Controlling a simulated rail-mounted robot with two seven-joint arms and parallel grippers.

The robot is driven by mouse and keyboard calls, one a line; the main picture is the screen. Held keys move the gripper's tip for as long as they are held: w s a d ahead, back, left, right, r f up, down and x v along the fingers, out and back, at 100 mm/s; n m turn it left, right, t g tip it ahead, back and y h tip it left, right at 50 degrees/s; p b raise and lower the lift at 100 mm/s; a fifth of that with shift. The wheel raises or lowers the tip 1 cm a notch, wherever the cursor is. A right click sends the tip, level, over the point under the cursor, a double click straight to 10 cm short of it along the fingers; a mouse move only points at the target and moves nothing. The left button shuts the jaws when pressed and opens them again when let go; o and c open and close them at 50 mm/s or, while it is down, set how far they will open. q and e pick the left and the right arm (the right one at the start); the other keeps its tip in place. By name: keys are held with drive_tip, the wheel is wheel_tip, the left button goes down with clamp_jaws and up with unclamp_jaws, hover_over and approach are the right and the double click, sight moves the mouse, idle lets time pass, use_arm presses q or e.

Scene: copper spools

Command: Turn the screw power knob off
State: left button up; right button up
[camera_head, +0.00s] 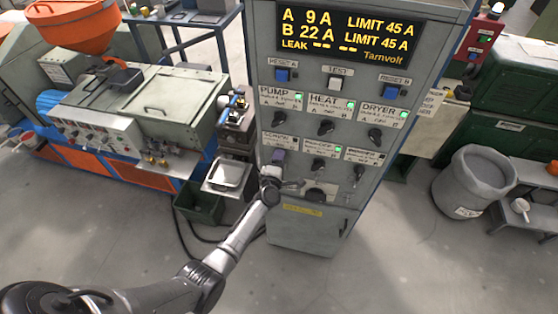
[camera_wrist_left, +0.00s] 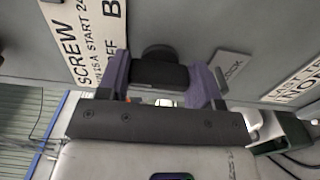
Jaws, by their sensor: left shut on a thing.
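The grey power cabinet (camera_head: 345,195) stands in the middle of the head view. My left gripper (camera_head: 279,158) is at its lower left knob, just under the white SCREW label (camera_head: 276,143). In the left wrist view, the black screw knob (camera_wrist_left: 157,52) sits between the purple fingertips of my left gripper (camera_wrist_left: 161,84), which is shut on it. The SCREW label (camera_wrist_left: 88,40) lies to the left of the knob there, partly cut off. The gripper hides the knob in the head view, and its exact setting cannot be told.
Other black knobs sit close by, such as the heat knob (camera_head: 326,127) and dryer knob (camera_head: 375,136). A yellow readout (camera_head: 349,36) shows A 9 A and B 22 A. An extruder machine (camera_head: 150,100) stands left; a grey bin (camera_head: 475,180) stands right.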

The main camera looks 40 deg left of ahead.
use_arm(q)
drive_tip(key=o, duration=0.9)
drive_tip(key=shift+s, duration=0.1)
drive_tip(key=v, duration=1.3)
drive_tip(key=shift+s+d, duration=0.15)
drive_tip(key=shift+s, duration=0.15)
